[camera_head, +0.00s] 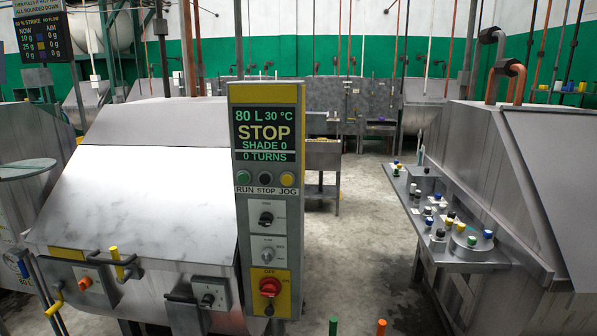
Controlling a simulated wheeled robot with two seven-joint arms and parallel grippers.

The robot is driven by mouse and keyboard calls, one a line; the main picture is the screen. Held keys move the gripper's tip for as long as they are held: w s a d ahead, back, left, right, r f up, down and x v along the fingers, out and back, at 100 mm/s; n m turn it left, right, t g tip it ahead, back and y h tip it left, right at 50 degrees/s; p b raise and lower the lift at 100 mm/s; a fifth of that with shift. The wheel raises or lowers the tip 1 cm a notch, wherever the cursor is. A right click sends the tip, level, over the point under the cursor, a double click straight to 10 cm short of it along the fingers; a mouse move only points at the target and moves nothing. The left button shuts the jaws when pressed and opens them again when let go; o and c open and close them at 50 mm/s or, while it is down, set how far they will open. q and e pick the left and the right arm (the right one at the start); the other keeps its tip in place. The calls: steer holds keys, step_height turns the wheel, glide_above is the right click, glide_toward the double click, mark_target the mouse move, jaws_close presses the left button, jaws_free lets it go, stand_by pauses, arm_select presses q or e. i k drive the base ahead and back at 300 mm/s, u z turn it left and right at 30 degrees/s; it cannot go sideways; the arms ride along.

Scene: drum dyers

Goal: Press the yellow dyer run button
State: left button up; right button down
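The yellow dyer's control panel (268,95), grey with a yellow top band, stands upright at the front of a large grey drum machine (150,190). Its display (264,135) reads 80 L, 30 °C, STOP, SHADE 0, 0 TURNS. Below it are three round buttons: the green run button (242,178) on the left, a dark stop button (265,178) in the middle and a yellow jog button (287,179) on the right. The run button is unobstructed. Neither of my grippers is in view.
Valve handles (120,260) stick out at the drum's lower front. A grey shelf (450,240) with several small capped containers stands right. Floor between is clear.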

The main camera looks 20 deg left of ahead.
mark_target(243, 177)
steer(key=u, duration=0.35)
steer(key=i, duration=1.05)
steer(key=u, duration=0.85)
